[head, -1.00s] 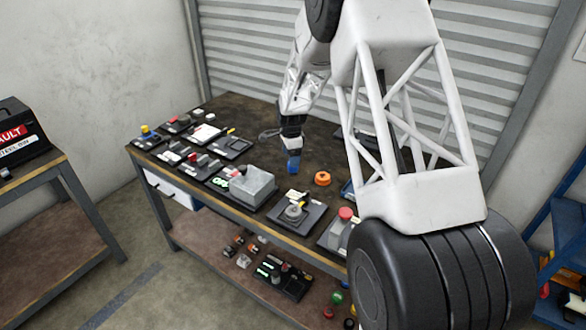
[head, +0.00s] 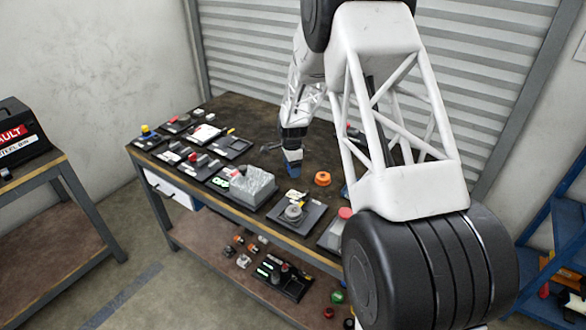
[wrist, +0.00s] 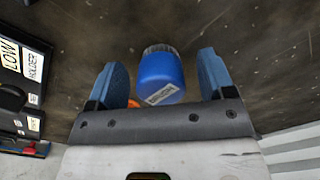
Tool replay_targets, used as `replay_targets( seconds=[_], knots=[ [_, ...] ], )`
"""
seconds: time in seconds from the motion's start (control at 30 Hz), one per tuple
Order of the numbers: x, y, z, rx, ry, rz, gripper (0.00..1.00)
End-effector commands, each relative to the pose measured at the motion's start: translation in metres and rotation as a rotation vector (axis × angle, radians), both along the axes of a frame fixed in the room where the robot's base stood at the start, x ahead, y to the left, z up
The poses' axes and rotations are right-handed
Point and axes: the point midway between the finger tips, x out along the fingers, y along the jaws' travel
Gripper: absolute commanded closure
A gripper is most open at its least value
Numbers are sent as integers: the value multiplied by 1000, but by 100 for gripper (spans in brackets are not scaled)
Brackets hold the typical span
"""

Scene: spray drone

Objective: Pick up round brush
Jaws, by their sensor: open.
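A blue round-bodied piece (wrist: 160,78) with a greyish top and a small pale label stands out in the wrist view. It looks like the round brush, but the label is too blurred to read. My gripper (wrist: 171,75) is open, with one blue finger on each side of the piece. A gap shows on both sides, wider on the right. In the head view my gripper (head: 292,165) is low over the middle of the workbench (head: 262,155). There the brush cannot be told apart from the blue fingers.
An orange round part (head: 322,178) lies close to the right of my gripper. A grey box (head: 253,186) and a dark tray with a round grey part (head: 294,212) stand nearer the front edge. Several labelled holders fill the bench's left side.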

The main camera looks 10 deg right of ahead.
Motion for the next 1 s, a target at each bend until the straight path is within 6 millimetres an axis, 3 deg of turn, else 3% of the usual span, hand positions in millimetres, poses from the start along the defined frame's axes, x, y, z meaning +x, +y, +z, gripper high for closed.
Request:
replay_targets(
  seconds=[0.43, 0.8, 1.0],
  knots=[
    [0, 0, 0, 0, 0, 0, 24],
    [0, 0, 0, 0, 0, 0, 78],
    [0, 0, 0, 0, 0, 0, 82]
  ],
)
